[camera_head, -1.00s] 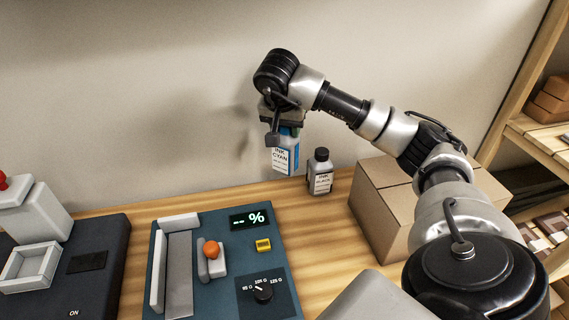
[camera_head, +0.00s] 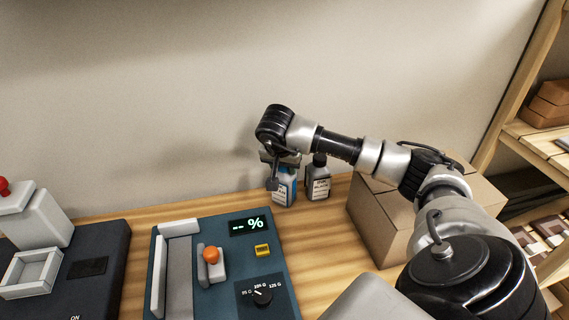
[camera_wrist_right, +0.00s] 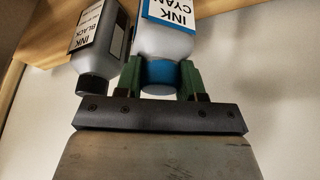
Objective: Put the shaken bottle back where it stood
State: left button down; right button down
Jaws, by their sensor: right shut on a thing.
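The cyan ink bottle (camera_head: 283,188) is white with a blue cap and a blue-edged "INK CYAN" label. It is upright at the back of the wooden table, left of the black ink bottle (camera_head: 318,180). My right gripper (camera_head: 277,163) is shut on it from above. In the right wrist view the green fingers (camera_wrist_right: 161,78) sit on either side of the blue cap. The cyan bottle's base is at or just above the table; I cannot tell if it touches. The black ink bottle (camera_wrist_right: 97,45) stands close beside it, with a small gap. My left gripper is not in view.
A cardboard box (camera_head: 390,215) stands right of the bottles. A dark blue device (camera_head: 215,270) with a display and dial lies in front of them. A dark machine (camera_head: 85,265) stands at the left. The wall is close behind the bottles.

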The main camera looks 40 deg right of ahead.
jog(key=shift+f, duration=0.1)
jog(key=c, duration=0.7)
grip_release()
jog(key=v, duration=1.2)
jog(key=shift+s+a, duration=0.1)
jog(key=shift+s, duration=0.1)
